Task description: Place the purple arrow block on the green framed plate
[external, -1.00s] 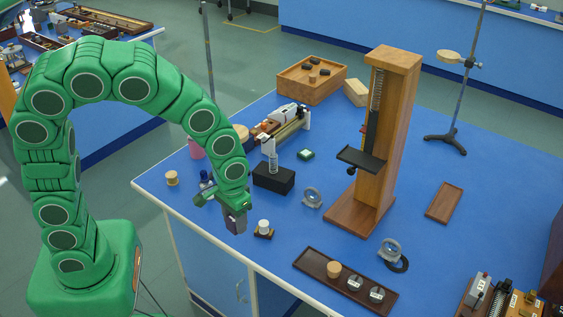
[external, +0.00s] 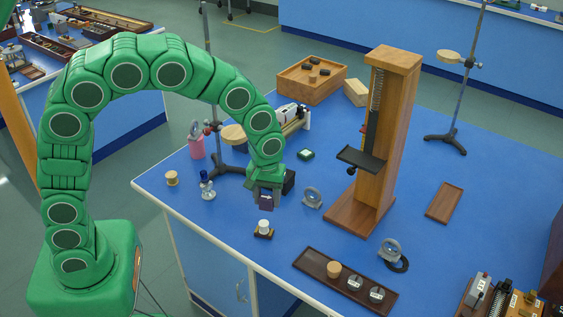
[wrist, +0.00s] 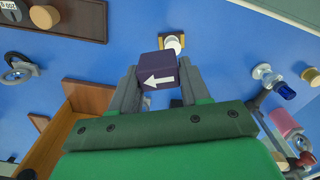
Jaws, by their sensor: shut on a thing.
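The purple block (wrist: 153,70) has a white arrow on one face and sits between my gripper's fingers in the wrist view. My gripper (external: 265,195) is shut on it, pointing down, and holds it above the front left part of the blue bench. The block looks dark in the external view (external: 266,203). A small green-edged piece (external: 306,154), which looks like the green framed plate, lies on the bench behind and to the right of my gripper. I cannot make it out in the wrist view.
A black box (external: 289,182) is partly hidden behind my gripper. A glass disc on a stand (external: 312,196) is to the right, and a white knob on a small base (external: 264,229) in front. The tall wooden stand (external: 391,130) rises further right.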

